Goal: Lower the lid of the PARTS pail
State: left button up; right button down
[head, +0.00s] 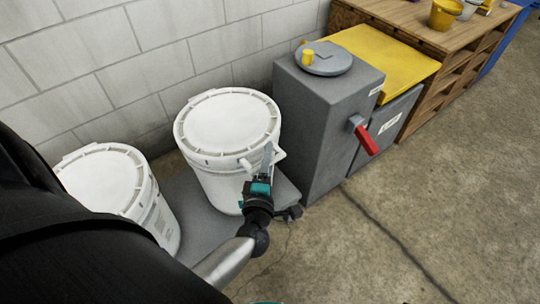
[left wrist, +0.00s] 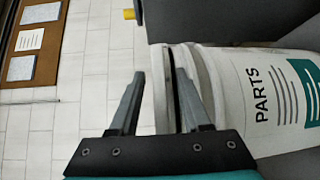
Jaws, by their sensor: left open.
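The PARTS pail (head: 222,188) is white and stands upright on a low grey platform. Its round white lid (head: 222,120) lies over the mouth, looking almost flat. In the left wrist view the pail (left wrist: 245,90) appears on its side with its PARTS label, and a narrow dark line shows by the lid edge (left wrist: 160,85); I cannot tell whether the lid is fully seated. My left gripper (head: 268,152) is at the front right of the pail's rim, by a small white tab (head: 247,164). Its fingers (left wrist: 159,76) are apart with nothing gripped; contact with the lid is unclear. My right gripper is not seen.
A second white lidded pail (head: 105,180) stands at left on the platform (head: 193,205). A grey cabinet (head: 315,135) with a red handle (head: 367,140) stands close right of the PARTS pail. A block wall (head: 140,60) is behind. Open concrete floor lies front right.

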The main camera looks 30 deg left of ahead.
pick_arm(q)
jog(key=shift+x, duration=0.85)
grip_shut()
dwell(0.9)
